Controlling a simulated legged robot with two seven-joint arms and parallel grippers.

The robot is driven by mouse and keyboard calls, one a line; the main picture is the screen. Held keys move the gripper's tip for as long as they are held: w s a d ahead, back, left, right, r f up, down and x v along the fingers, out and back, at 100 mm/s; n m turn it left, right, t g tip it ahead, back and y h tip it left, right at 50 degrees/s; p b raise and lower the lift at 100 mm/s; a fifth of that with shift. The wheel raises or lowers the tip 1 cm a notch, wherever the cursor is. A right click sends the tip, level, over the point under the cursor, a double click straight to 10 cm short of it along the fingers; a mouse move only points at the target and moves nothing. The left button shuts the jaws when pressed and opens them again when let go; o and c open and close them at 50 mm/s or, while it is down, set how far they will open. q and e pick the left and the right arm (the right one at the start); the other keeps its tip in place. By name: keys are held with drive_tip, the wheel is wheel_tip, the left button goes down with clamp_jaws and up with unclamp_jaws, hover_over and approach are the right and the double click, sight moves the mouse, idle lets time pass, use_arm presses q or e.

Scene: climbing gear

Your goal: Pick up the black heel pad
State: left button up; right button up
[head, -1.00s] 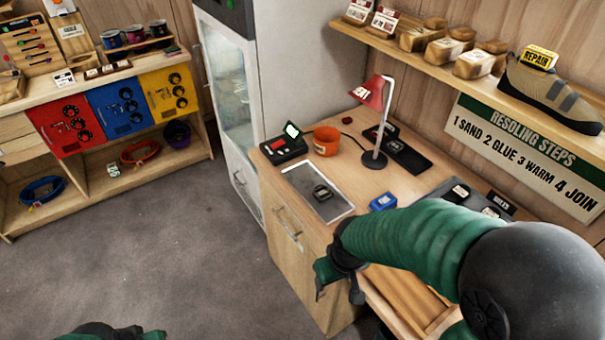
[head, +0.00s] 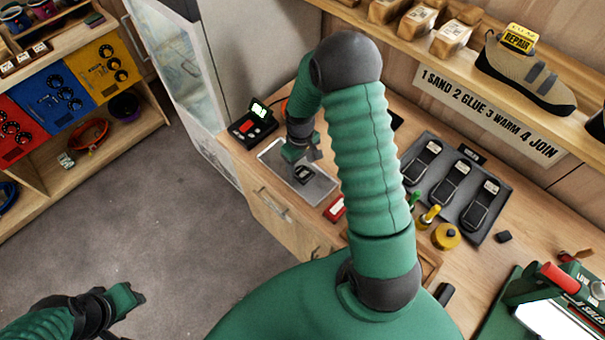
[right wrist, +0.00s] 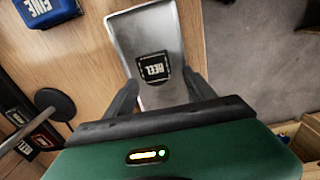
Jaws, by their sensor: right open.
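The black heel pad (head: 303,174) lies on the grey metal tray (head: 322,190) on the wooden bench. The right wrist view shows it as a small dark pad with a white HEEL label (right wrist: 153,67). My right gripper (head: 301,158) is open above the tray. In the right wrist view its two fingers (right wrist: 159,78) reach toward either side of the pad, with nothing between them in its grip; contact is not visible. My left gripper (head: 132,295) hangs over the floor at the lower left, and its jaws are too unclear to read.
A small device with a green screen (head: 255,122) stands beside the tray. A red block (head: 335,208) lies near the tray's right end. A dark tray of sole pieces (head: 452,185) and a yellow pot (head: 446,236) are farther right. A blue block (right wrist: 45,10) shows in the wrist view.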

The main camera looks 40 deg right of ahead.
sight(305, 174)
drive_tip(key=f, duration=0.1)
drive_tip(key=d+f, duration=0.1)
drive_tip(key=f, duration=0.1)
drive_tip(key=f+p, duration=0.1)
drive_tip(key=f, duration=0.1)
drive_tip(key=shift+s+d, duration=0.2)
drive_tip(key=shift+d, duration=0.1)
drive_tip(key=shift+s+a+r, duration=0.1)
drive_tip(key=shift+s+a, duration=0.05)
drive_tip(key=shift+a, duration=0.05)
drive_tip(key=shift+c, duration=0.3)
drive_tip(key=shift+a, duration=0.25)
drive_tip(key=c, duration=0.9)
drive_tip(key=shift+c, duration=0.9)
drive_tip(key=shift+d, duration=0.2)
